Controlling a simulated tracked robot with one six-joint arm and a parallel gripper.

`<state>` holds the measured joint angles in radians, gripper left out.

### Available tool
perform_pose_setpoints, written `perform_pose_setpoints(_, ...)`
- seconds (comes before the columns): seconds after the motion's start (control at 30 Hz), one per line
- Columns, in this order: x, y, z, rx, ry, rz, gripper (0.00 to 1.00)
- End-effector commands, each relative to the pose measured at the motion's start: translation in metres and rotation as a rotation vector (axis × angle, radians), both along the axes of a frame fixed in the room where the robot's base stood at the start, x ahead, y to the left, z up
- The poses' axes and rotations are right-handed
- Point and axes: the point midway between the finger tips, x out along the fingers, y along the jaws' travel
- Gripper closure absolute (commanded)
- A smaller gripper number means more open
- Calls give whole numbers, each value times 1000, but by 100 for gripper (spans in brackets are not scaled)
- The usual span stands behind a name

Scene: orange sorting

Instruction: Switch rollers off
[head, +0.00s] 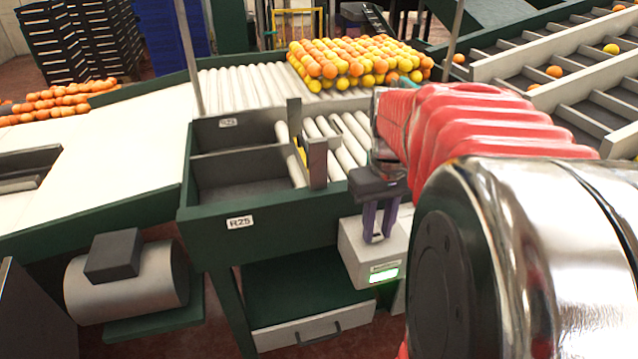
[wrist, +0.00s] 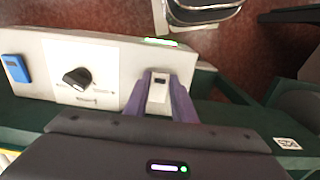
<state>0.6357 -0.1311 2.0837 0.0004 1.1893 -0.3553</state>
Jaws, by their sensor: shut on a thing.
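A pale control box (head: 358,248) with a lit green display (head: 384,275) is fixed at the front of the green machine. In the wrist view the box (wrist: 112,58) carries a blue part (wrist: 16,69), a black knob (wrist: 77,79) on a white plate, and a pale block with a dark slot (wrist: 158,92). My gripper (head: 378,239) points down at the box top. In the wrist view its purple fingers (wrist: 163,78) are closed around the pale block, right of the knob. The knob's markings are too small to read. White rollers (head: 347,152) lie behind.
Oranges and yellow fruit (head: 350,62) are piled on the rear roller bed (head: 240,88). Dark bins (head: 235,177), one labelled R25, stand left of the rollers. A thin upright post (head: 317,162) stands near my gripper. A drawer (head: 313,330) is below.

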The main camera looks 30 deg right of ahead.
Motion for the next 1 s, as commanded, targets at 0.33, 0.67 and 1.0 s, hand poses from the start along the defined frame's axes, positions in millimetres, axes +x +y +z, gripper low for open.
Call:
perform_pose_setpoints(0.33,0,0,0,1,6,0,99)
perform_pose_setpoints(0.67,5,-2,1,34,118,2,99)
perform_pose_setpoints(1.0,9,-3,3,73,257,0,99)
